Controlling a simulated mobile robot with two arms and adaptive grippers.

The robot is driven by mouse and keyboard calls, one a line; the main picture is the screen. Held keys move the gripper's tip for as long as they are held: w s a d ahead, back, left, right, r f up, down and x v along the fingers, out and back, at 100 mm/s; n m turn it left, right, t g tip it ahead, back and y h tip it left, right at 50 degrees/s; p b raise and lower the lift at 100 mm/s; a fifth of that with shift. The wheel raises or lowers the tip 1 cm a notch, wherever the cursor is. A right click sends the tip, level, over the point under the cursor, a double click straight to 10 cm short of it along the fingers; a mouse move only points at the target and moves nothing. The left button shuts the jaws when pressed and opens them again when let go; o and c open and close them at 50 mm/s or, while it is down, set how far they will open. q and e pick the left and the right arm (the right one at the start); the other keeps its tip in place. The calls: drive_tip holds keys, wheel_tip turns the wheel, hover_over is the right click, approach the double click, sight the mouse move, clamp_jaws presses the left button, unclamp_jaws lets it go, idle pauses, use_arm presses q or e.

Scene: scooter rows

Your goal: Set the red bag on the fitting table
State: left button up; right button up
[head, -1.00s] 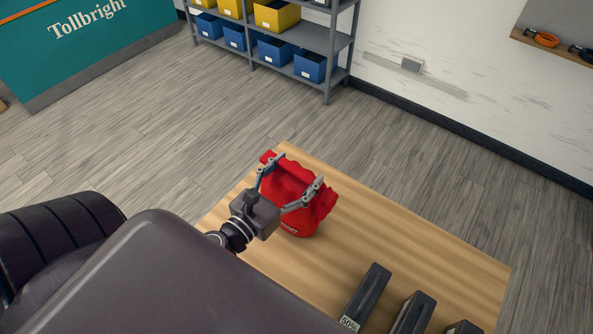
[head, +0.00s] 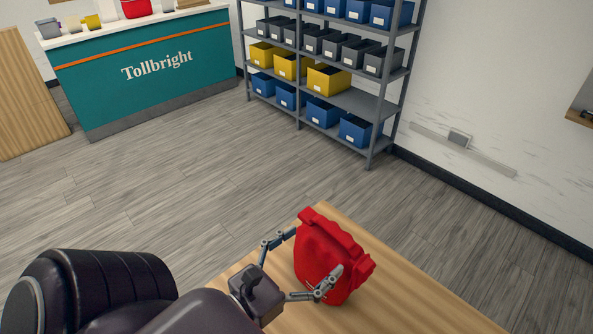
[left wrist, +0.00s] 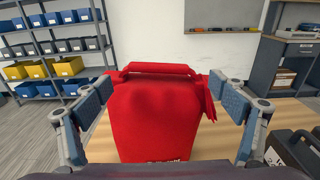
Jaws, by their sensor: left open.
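The red bag (head: 328,258) stands upright on a light wooden table (head: 400,285), close to its far left edge. My left gripper (head: 300,265) is open, with one finger on each side of the bag. In the left wrist view the bag (left wrist: 158,115) fills the middle between the spread fingers (left wrist: 165,100). Gaps show between both fingers and the bag's body; a flap at its upper right comes close to the right finger. My right gripper is out of view.
Dark battery-like cases (left wrist: 292,150) stand on the table at the right in the wrist view. A grey shelf rack (head: 372,120) with blue, yellow and grey bins stands behind. A teal counter (head: 150,75) is at the back left. The floor between is clear.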

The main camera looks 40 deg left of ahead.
use_arm(q)
drive_tip(key=shift+s+a+r+b, duration=0.1)
drive_tip(key=shift+s+b, duration=0.4)
drive_tip(key=shift+s, duration=0.7)
drive_tip(key=shift+s+a+r+b, duration=0.1)
drive_tip(key=shift+s+b, duration=0.35)
drive_tip(key=shift+s, duration=0.7)
drive_tip(key=shift+f, duration=0.1)
